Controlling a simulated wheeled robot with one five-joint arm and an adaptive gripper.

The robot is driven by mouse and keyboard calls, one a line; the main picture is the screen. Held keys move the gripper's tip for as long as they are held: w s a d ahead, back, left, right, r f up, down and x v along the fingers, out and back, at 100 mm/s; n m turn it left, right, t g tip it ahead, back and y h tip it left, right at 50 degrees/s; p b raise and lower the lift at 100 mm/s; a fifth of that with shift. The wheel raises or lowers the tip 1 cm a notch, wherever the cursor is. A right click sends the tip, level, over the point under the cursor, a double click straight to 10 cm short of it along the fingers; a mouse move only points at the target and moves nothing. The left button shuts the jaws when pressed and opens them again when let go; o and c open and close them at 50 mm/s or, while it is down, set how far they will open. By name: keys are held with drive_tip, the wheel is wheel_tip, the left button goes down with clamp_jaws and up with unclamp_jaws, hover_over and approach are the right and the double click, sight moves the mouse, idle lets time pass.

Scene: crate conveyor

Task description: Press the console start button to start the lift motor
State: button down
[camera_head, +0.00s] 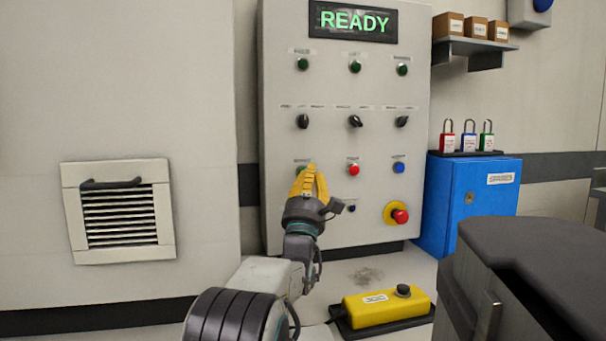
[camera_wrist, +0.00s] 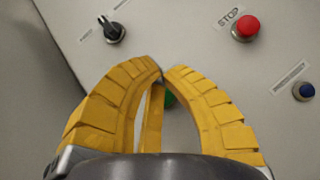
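The console (camera_head: 280,220) is a tall pale panel with a lit green READY display (camera_head: 353,22) at its top. A green button (camera_head: 301,169) sits at the left of the lower button row, mostly hidden by my yellow gripper fingers. In the wrist view the green button (camera_wrist: 169,100) shows in part between and behind the fingers. My gripper (camera_head: 310,169) is in front of this button, fingertips close together and holding nothing. It also shows in the wrist view (camera_wrist: 162,74). I cannot tell whether the fingertips touch the button. Its label is not readable.
A red STOP button (camera_wrist: 245,27) is right of the green one, with a blue button (camera_head: 398,168) beyond. A red emergency knob (camera_head: 400,216) is below right. Black selector knobs (camera_head: 302,121) are above. A yellow control box (camera_head: 388,307) lies on the floor by a blue cabinet (camera_head: 470,200).

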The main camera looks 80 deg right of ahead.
drive_tip(key=c, duration=1.9)
unclamp_jaws()
clamp_jaws()
drive_tip(key=shift+d, duration=0.15)
drive_tip(key=shift+w+d, duration=0.15)
drive_tip(key=shift+d, duration=0.1)
drive_tip(key=shift+w+d, duration=0.2)
drive_tip(key=shift+d, duration=0.25)
drive_tip(key=shift+a, duration=0.15)
drive_tip(key=shift+s+a, duration=0.3)
drive_tip(key=shift+a, duration=0.35)
drive_tip(key=shift+a, duration=0.15)
idle(0.6)
